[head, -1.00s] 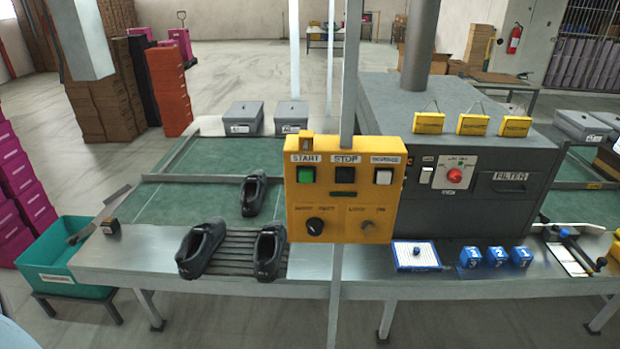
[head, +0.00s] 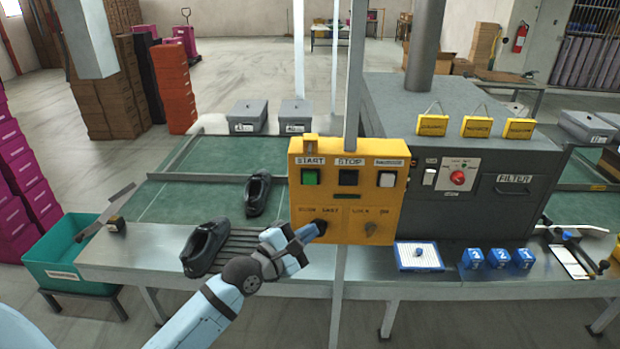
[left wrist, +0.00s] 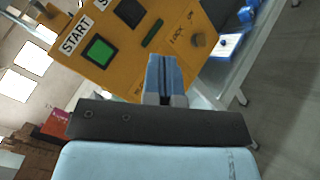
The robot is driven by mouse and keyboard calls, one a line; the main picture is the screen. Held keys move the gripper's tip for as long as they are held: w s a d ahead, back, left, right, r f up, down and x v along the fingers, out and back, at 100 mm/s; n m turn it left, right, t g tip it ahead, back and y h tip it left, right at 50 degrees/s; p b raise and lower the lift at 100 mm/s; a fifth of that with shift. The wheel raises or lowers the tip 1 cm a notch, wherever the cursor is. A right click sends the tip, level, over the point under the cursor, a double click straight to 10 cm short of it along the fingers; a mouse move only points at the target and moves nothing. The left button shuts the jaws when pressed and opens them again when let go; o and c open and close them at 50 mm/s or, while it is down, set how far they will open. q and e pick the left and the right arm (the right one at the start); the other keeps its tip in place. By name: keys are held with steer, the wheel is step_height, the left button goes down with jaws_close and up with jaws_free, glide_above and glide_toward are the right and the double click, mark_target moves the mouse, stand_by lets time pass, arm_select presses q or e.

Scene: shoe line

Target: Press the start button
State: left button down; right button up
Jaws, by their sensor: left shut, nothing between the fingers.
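The start button (head: 310,177) is a green square on the upper left of the yellow control box (head: 345,200), under a START label. It also shows in the left wrist view (left wrist: 99,50), lit green. My left gripper (head: 312,230) is shut and empty. In the head view its tips overlap the lower left of the box, below the start button, at the black knob. In the left wrist view the shut fingers (left wrist: 163,68) point at the lower part of the box, to the right of and below the button. I cannot tell whether they touch. My right gripper is not in view.
A black stop button (head: 348,177) and a white button (head: 387,179) sit beside start. A lower-right knob (head: 370,228) is on the box. A black shoe (head: 205,245) stands on the table left of my arm, another (head: 257,194) behind. Blue blocks (head: 498,258) are right.

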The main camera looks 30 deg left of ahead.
mark_target(310, 178)
arm_select(q)
steer(key=r+n, duration=0.1)
steer(key=a+r+n, duration=0.1)
steer(key=r, duration=0.1)
steer(key=w+r+n, duration=0.1)
steer(key=shift+a+r+t, duration=0.15)
steer(key=shift+r+t, duration=0.05)
steer(key=shift+t, duration=0.2)
steer(key=shift+w+a+b, duration=0.6)
steer(key=shift+w+a, duration=0.15)
steer(key=shift+w, duration=0.5)
steer(key=shift+w+a+b, duration=0.55)
steer(key=shift+w+a, duration=0.25)
steer(key=shift+w, duration=0.5)
steer(key=shift+w+a+b, duration=0.6)
steer(key=shift+w+a, duration=0.15)
steer(key=shift+w, duration=0.5)
